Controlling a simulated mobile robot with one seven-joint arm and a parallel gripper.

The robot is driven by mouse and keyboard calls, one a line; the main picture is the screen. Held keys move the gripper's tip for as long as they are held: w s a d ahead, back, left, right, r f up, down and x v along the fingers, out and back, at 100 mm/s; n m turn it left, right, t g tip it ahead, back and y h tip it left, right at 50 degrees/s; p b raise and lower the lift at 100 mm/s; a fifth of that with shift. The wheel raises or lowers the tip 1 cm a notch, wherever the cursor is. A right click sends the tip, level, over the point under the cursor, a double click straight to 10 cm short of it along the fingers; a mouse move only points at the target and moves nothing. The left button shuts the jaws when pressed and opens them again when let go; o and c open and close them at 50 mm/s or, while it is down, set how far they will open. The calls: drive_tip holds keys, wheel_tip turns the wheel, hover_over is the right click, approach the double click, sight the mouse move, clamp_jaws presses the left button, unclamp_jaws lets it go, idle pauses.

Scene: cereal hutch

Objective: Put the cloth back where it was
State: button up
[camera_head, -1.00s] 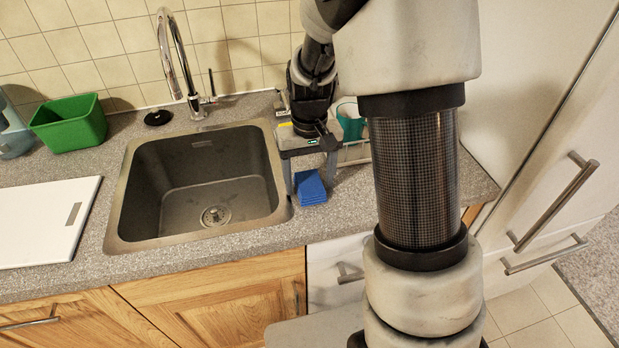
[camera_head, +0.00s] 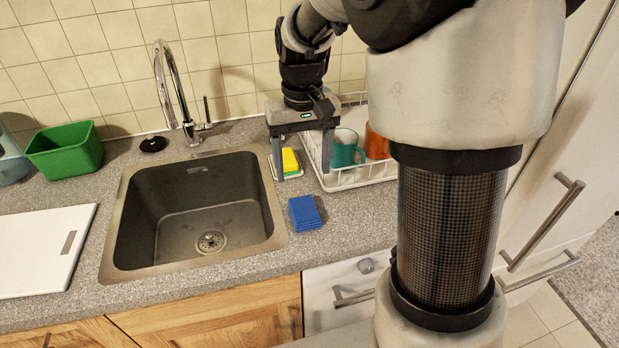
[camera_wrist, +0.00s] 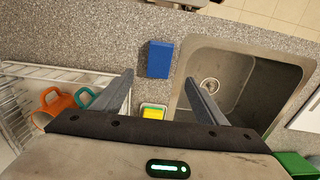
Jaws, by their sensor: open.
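The blue folded cloth (camera_head: 305,213) lies on the grey counter just right of the sink's front right corner. It also shows in the wrist view (camera_wrist: 160,60), flat on the counter and apart from my fingers. My gripper (camera_head: 303,175) is open and empty, pointing down behind the cloth, between the sink and the dish rack. In the wrist view my gripper's two fingers (camera_wrist: 158,82) are spread wide, with the cloth ahead of them.
The sink (camera_head: 195,205) is left of the cloth. A yellow and green sponge (camera_head: 290,161) sits on a small white dish near my fingers. A white dish rack (camera_head: 365,178) holds a teal mug (camera_head: 345,148) and an orange mug (camera_head: 377,143). The counter around the cloth is clear.

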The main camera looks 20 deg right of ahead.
drive_tip(key=s+r+t, duration=0.2)
drive_tip(key=s+r, duration=0.2)
drive_tip(key=s, duration=0.5)
drive_tip(key=s+r+t, duration=0.3)
drive_tip(key=s+r, duration=0.2)
drive_tip(key=s, duration=0.4)
drive_tip(key=shift+r+t, duration=0.3)
wheel_tip(320, 180, up, 7)
drive_tip(key=p, duration=0.7)
drive_tip(key=shift+s+r, duration=0.1)
